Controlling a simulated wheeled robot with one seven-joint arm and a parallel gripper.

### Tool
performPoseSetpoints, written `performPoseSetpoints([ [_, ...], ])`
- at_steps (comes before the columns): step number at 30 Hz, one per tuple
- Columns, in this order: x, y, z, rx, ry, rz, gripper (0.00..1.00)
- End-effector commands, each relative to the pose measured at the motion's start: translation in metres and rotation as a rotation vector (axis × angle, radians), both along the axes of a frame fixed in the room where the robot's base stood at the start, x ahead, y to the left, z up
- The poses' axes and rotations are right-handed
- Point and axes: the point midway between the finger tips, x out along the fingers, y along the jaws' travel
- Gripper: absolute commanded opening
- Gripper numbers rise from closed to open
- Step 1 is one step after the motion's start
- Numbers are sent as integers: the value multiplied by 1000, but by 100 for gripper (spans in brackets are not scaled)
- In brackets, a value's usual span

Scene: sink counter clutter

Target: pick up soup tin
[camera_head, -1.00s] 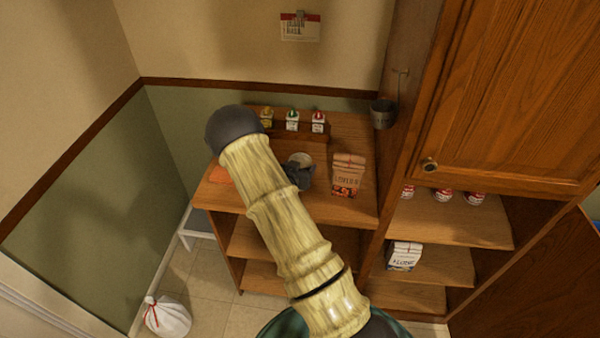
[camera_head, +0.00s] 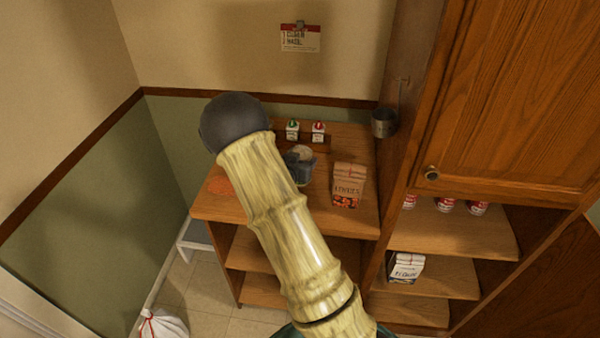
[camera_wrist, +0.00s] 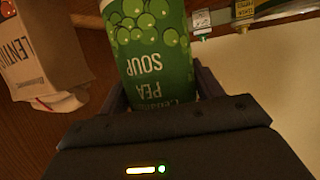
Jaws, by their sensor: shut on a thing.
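The soup tin (camera_wrist: 155,50) is green with pea pictures and the words "pea soup", upside down in the wrist view. My gripper (camera_wrist: 160,88) has one finger on each side of it and is shut on it. In the head view the tin's pale round top (camera_head: 302,152) shows just behind my dark gripper (camera_head: 298,172), above the wooden counter. My arm covers part of the counter there. I cannot see the tin's base.
A brown paper lentil bag (camera_head: 348,186) stands close to the right of the tin. Small cartons (camera_head: 318,131) stand at the back of the counter. A tall wooden cupboard (camera_head: 520,100) borders the right side.

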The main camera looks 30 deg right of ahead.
Motion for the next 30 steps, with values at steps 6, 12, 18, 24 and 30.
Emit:
performPoseSetpoints([
  [6,0,-1,26,-2,-4,-1,27],
  [12,0,0,31,-1,-1,0,27],
  [18,0,0,31,-2,-1,-1,27],
  [24,0,0,31,-1,-1,0,27],
  [30,0,-1,31,-2,-2,-1,27],
])
